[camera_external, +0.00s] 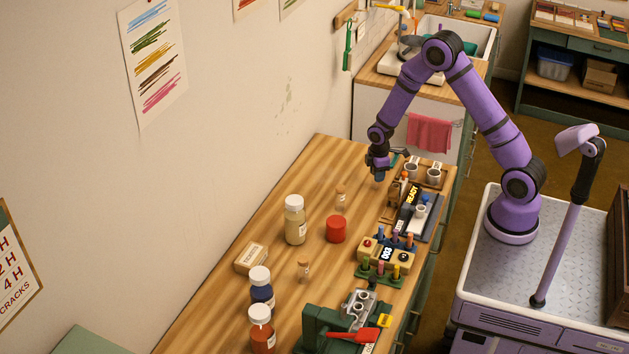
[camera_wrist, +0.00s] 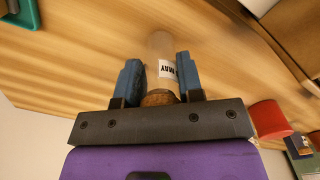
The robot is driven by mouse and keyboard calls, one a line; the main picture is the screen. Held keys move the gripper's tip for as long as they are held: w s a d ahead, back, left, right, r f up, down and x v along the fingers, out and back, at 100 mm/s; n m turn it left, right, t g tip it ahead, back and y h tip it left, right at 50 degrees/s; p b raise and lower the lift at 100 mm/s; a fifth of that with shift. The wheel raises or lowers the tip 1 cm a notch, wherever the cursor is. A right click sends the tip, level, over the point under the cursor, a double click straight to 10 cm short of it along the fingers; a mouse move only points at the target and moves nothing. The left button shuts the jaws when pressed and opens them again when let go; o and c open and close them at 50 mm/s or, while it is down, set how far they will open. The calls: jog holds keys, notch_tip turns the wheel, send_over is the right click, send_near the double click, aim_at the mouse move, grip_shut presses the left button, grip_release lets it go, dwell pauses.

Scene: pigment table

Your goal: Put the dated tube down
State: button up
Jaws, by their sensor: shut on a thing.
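My gripper (camera_external: 379,178) is over the far end of the wooden table, fingers pointing down. In the wrist view, its two blue fingers (camera_wrist: 156,82) are shut on a clear corked tube (camera_wrist: 161,48). The tube's white label (camera_wrist: 168,69) bears dark print, only partly readable. The cork sits between the fingers and the glass reaches away toward the table. In the external view the held tube is hidden or too small to make out. I cannot tell whether its end touches the table (camera_external: 330,160).
A corked vial (camera_external: 341,199) stands nearer, with another (camera_external: 303,269) farther forward. A red pot (camera_external: 336,229) and a cream jar (camera_external: 295,220) stand near them. Bare wood lies left of my gripper.

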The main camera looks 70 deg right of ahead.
jog(key=r, duration=0.9)
jog(key=shift+w+a, duration=0.25)
jog(key=shift+w, duration=0.15)
jog(key=w+a+n, duration=0.1)
jog(key=w+a, duration=0.4)
jog(key=w, duration=0.2)
jog(key=shift+w+a+f, duration=0.1)
jog(key=shift+a+f, duration=0.05)
jog(key=shift+f, duration=2.2)
jog(key=shift+w+a+f, duration=0.1)
jog(key=shift+f, duration=2.25)
jog(key=shift+f, duration=0.15)
jog(key=o, duration=0.9)
